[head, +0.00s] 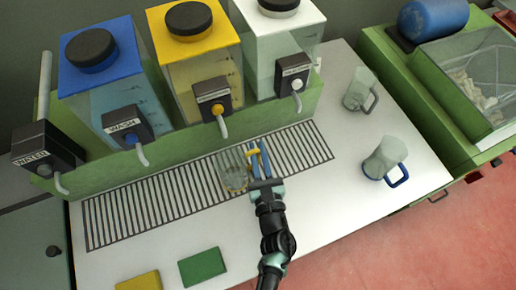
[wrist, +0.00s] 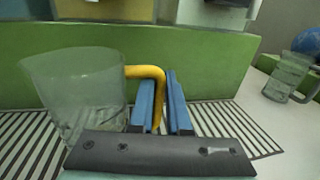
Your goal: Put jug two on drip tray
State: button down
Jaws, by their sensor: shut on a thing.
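A clear jug with a yellow handle (head: 233,172) is over the slatted drip tray (head: 130,206), below the yellow-lidded tank's tap. My gripper (head: 259,160) is shut on its yellow handle, to the right of the jug's body. In the wrist view the jug (wrist: 80,88) stands roughly upright, and the yellow handle (wrist: 157,90) passes between my blue fingers (wrist: 162,100). My gripper hides its base there, so I cannot tell whether it touches the slats. A jug with a blue handle (head: 383,158) and one with a grey handle (head: 358,91) stand on the white counter at right. No jug number is readable.
Blue (head: 100,75), yellow (head: 195,50) and white-lidded (head: 280,35) tanks stand behind the tray, their taps overhanging it. A water tap (head: 48,152) is at far left. Yellow (head: 138,281) and green (head: 202,267) pads lie at the front. A green bin (head: 440,110) stands right.

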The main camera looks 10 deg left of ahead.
jog(key=shift+f+b, duration=0.65)
jog(key=shift+b, duration=0.2)
jog(key=c, duration=0.8)
grip_release()
